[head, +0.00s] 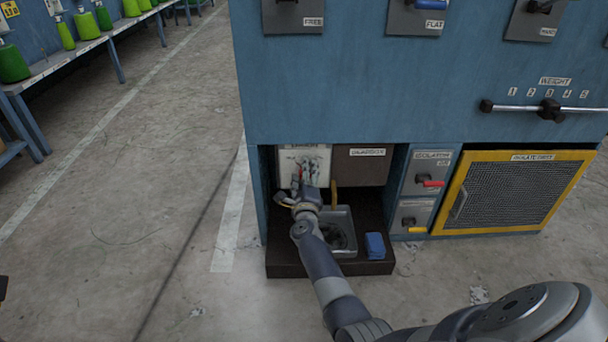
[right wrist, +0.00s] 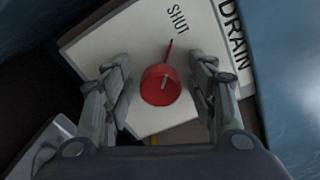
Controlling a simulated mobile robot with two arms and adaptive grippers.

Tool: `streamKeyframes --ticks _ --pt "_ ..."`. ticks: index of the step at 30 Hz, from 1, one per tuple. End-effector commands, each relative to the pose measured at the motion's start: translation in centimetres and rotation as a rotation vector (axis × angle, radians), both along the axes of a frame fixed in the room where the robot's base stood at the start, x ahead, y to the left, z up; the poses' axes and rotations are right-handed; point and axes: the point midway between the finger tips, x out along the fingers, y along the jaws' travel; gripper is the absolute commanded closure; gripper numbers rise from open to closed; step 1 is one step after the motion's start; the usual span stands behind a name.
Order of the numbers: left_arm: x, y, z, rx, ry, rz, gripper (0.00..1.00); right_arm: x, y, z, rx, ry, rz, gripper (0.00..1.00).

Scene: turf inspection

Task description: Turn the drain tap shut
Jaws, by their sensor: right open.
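The drain tap (right wrist: 160,86) is a round red knob with a thin red pointer, on a white plate (right wrist: 110,50) marked SHUT and DRAIN. In the right wrist view the pointer runs up toward the word SHUT, slightly below and left of it. My right gripper (right wrist: 161,92) is open, with one finger on each side of the knob; gaps show on both sides. In the head view my right gripper (head: 308,185) is in the low recess in front of the white plate (head: 290,158), largely hiding the tap.
Below the gripper is a metal basin (head: 347,222) on a dark ledge (head: 330,268), with a blue block (head: 375,245) to its right. Isolator switches (head: 430,182) and a yellow-framed mesh panel (head: 515,190) are to the right. Open floor (head: 120,240) lies to the left.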

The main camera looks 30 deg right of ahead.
Motion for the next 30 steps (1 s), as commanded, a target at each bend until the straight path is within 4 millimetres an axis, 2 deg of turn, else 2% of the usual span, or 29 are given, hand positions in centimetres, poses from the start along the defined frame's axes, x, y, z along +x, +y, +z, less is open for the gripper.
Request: streamKeyframes --ticks 18,30 --pt "0.1 -0.1 -0.1 0.004 0.002 -0.001 0.60 -5.9 3.6 -0.1 0.001 0.000 0.000 0.47" --pt "0.0 -0.1 -0.1 0.004 0.002 -0.001 0.60 -6.2 3.9 0.0 0.000 0.001 0.000 0.47"
